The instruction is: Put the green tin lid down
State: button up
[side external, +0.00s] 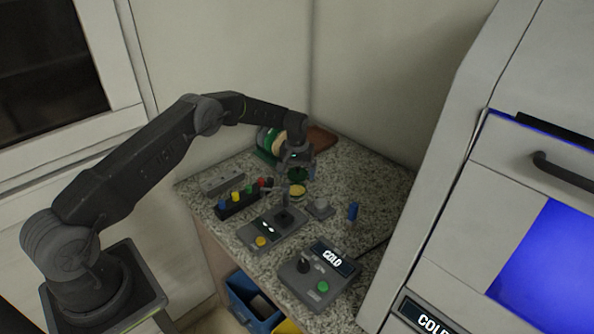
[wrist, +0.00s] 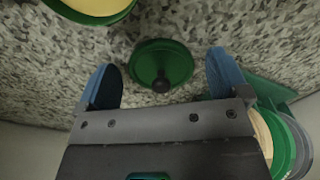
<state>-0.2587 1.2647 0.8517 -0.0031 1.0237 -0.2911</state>
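The green lid (wrist: 160,58) has a dark round knob and shows in the wrist view against the speckled counter. In the side view the lid (side external: 298,174) is under my gripper, near the back of the counter. My gripper (wrist: 163,82) has its two blue fingers wide apart, with visible gaps between them and the knob. It also shows in the side view (side external: 297,169), just above the lid. The fingers hold nothing. A green-rimmed tin with pale yellow contents (wrist: 95,8) is at the top left of the wrist view; it shows in the side view (side external: 297,190) in front of the lid.
A rack of round discs (side external: 268,142) stands behind my gripper. A dark block with coloured pegs (side external: 238,201), a grey box with a yellow button (side external: 268,231), a blue cylinder (side external: 353,211) and a COLD control box (side external: 318,274) occupy the counter. Bare counter (side external: 365,180) lies right of the lid.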

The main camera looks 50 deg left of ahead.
notch_tip(320, 180, up, 13)
notch_tip(320, 180, up, 11)
jog(key=m+t, duration=0.1)
send_over(297, 169)
jog(key=s+d, duration=0.5)
jog(key=s+d+r+m+t, duration=0.2)
jog(key=s+d+r, duration=0.3)
jog(key=s+r, duration=0.6)
jog(key=s+d+f+m+t, duration=0.1)
jog(key=s+d, duration=0.1)
jog(key=s, duration=0.5)
jog(key=s+d+f+m, duration=0.1)
jog(key=s, duration=0.7)
jog(key=s+d+f+m+t, duration=0.1)
jog(key=s+d, duration=0.1)
jog(key=s, duration=0.6)
jog(key=shift+s+d+f+t, duration=0.1)
jog(key=shift+d+f+t, duration=0.1)
jog(key=shift+d+t, duration=0.1)
